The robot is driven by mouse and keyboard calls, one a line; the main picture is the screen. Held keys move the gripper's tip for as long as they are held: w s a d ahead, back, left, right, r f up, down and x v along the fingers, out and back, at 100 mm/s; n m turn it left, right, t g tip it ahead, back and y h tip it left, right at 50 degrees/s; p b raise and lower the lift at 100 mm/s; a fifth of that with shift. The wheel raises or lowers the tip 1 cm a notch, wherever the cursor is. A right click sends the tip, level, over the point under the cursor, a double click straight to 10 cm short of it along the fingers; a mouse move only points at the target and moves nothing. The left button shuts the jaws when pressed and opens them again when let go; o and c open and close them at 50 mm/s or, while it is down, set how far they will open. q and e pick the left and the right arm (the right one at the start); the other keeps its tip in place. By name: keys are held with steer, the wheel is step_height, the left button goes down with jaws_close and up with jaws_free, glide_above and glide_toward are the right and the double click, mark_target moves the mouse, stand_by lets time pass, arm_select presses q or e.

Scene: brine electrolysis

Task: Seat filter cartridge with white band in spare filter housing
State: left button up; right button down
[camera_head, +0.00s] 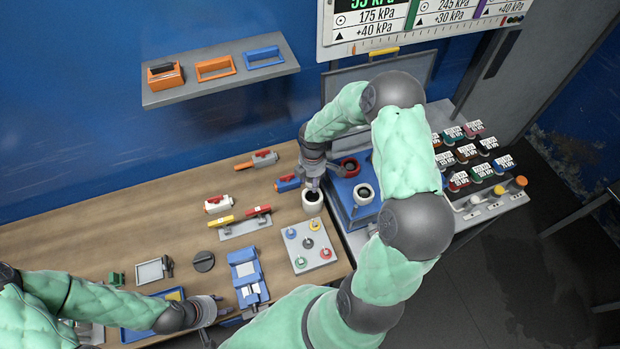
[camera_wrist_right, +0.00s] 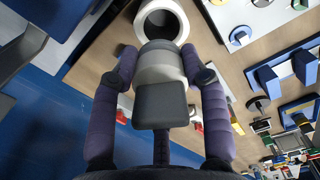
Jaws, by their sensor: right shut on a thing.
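My right gripper (camera_head: 313,184) is just above a white cylindrical housing (camera_head: 312,204) at the right end of the wooden bench. In the right wrist view, my right gripper (camera_wrist_right: 162,75) is shut on the filter cartridge (camera_wrist_right: 161,68), which shows a pale band and a dark grey block-like end towards the camera. The white housing's round, dark opening (camera_wrist_right: 161,22) lies just beyond the cartridge's far end. The cartridge overlaps the near rim in this view; I cannot tell whether they touch. My left gripper (camera_head: 207,312) is low over the bench's front edge, its jaws unclear.
A grey plate with coloured knobs (camera_head: 323,258) lies in front of the housing. A blue-handled valve (camera_head: 288,184) sits close on its left.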

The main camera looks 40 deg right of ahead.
arm_select(q)
steer(key=shift+s, duration=0.2)
arm_select(e)
steer(key=shift+s+r, duration=0.15)
arm_select(q)
steer(key=shift+w+f, duration=0.1)
steer(key=shift+f, duration=0.05)
arm_select(e)
steer(key=shift+f, duration=0.25)
arm_select(q)
steer(key=b, duration=0.5)
glide_above(228, 314)
steer(key=shift+w+f, duration=0.2)
steer(key=shift+f, duration=1.95)
arm_select(e)
steer(key=shift+f, duration=2.65)
arm_select(q)
steer(key=shift+f, duration=0.1)
steer(key=shift+f+b, duration=0.75)
steer(key=shift+f, duration=0.05)
arm_select(e)
steer(key=shift+f, duration=0.9)
arm_select(q)
steer(key=shift+s+a+f, duration=0.1)
steer(key=shift+f, duration=0.15)
arm_select(e)
steer(key=shift+a+f, duration=0.15)
